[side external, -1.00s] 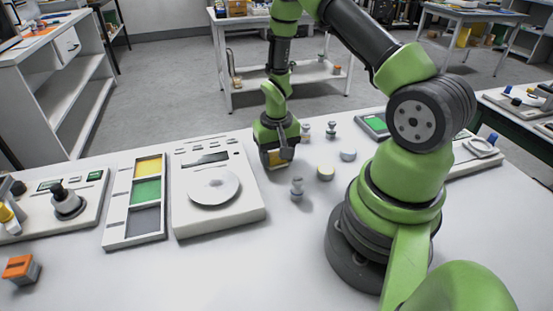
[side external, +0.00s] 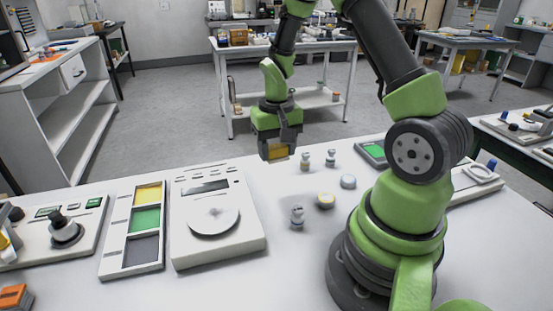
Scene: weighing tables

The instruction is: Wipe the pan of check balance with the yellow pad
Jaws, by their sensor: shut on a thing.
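My gripper (side external: 278,150) is shut on a small yellow pad (side external: 278,155), only partly visible between the fingers. It is in the air beyond the right side of the white balance and left of the small weights. The white balance (side external: 245,235) has a bare round pan (side external: 213,219) with a small grey mark near its middle and a dark display at its back. I see no label to confirm that it is the check balance.
A tray (side external: 109,264) with yellow, green and grey panels stands left of the balance. Several small weights (side external: 297,219) and a yellow-topped disc (side external: 326,201) stand to its right. Another device (side external: 30,250) with a dark-knobbed piece is at far left. An orange block (side external: 12,297) lies at front left.

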